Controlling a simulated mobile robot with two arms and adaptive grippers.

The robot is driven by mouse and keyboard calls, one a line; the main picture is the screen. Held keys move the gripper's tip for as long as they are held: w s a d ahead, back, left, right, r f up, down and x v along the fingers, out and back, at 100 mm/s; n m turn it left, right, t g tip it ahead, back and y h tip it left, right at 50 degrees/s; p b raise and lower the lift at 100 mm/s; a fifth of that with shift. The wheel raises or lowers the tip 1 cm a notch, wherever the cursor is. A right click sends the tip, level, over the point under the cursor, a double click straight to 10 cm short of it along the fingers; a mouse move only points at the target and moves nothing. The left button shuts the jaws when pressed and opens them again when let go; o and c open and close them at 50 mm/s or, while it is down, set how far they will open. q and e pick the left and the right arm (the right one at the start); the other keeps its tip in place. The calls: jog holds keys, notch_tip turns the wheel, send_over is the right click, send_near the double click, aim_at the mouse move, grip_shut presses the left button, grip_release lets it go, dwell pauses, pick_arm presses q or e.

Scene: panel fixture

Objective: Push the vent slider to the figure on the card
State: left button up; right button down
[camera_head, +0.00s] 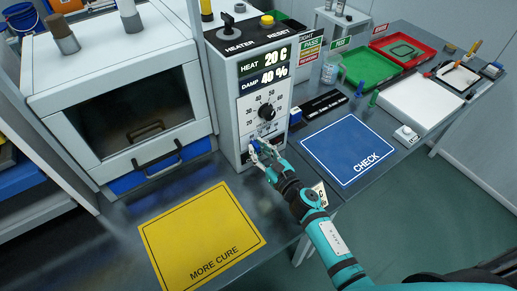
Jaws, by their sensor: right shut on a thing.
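The control panel box (232,110) stands upright in the middle, with displays reading HEAT 20 C and DAMP 40 % and a black dial (266,112) below them. My right gripper (258,149) is at the lower front of the panel, under the dial. It is shut on what seems to be the vent slider, whose handle and setting the fingers hide. A small white card (319,192) shows beside my right arm, partly covered by it; its figure cannot be read. My left gripper is not in view.
An oven-like cabinet (120,165) stands to the left. A yellow MORE CURE mat (200,235) lies in front, and a blue CHECK mat (345,145) lies right of the panel. Green (372,86) and red trays (427,46) and a lamp button (405,133) are farther right.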

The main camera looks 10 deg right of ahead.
jog(key=d, duration=0.1)
jog(key=w+d+b, duration=0.1)
jog(key=d, duration=0.1)
jog(key=c, duration=1.3)
grip_release()
jog(key=shift+a, duration=0.1)
jog(key=v, duration=1.2)
jog(key=shift+r, duration=0.1)
